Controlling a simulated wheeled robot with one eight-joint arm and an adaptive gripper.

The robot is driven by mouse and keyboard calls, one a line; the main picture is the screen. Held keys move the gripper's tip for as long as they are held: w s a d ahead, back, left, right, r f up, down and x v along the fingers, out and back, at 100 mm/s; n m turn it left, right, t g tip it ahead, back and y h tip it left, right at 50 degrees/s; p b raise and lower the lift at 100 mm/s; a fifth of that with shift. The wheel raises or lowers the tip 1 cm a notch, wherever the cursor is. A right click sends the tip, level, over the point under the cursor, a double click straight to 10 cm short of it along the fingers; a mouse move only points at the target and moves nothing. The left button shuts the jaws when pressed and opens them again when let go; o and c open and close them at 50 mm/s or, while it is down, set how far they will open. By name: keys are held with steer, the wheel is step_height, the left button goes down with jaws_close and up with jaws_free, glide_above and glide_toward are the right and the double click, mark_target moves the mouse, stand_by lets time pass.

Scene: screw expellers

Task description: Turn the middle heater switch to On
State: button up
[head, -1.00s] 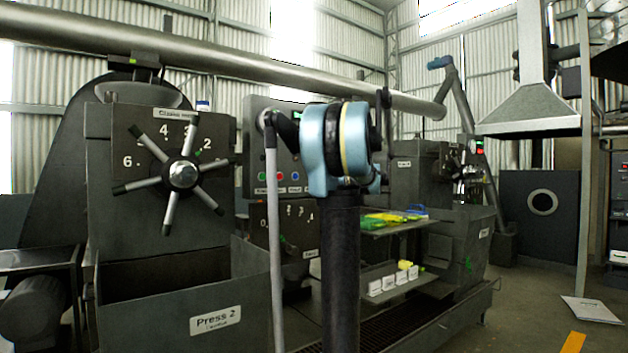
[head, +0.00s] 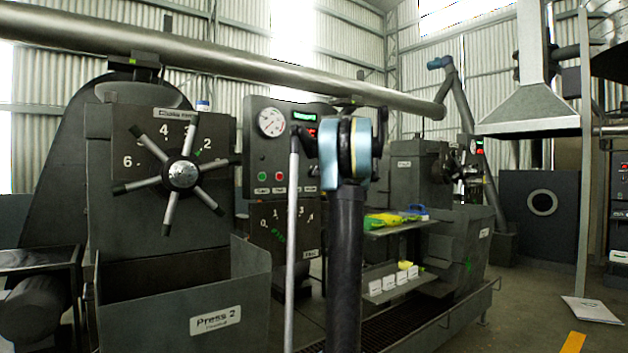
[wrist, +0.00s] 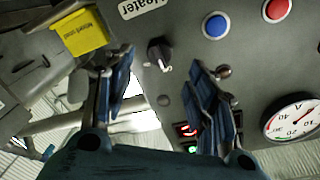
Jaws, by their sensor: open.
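A black rotary switch (wrist: 160,53) with a pale pointer mark sits on a grey panel (wrist: 250,65) in the wrist view. A white label reading "Heater" (wrist: 146,6) is beside it. My gripper (wrist: 162,65) is open, with its two dark blue fingers on either side of the switch as seen from the wrist. Touch between fingers and switch cannot be told. In the head view the gripper and this switch cannot be made out; my own arm stands in front of that area.
The wrist view also shows a blue button (wrist: 215,25), a red button (wrist: 277,10), a round gauge (wrist: 292,118) and a yellow tag (wrist: 80,31) near the fingers. In the head view, Press 2 with its spoked wheel (head: 182,174) stands left, and a shelf (head: 400,228) stands right.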

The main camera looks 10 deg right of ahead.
steer(key=x, duration=0.7)
steer(key=shift+w, duration=0.15)
steer(key=shift+f, duration=0.1)
steer(key=c, duration=1)
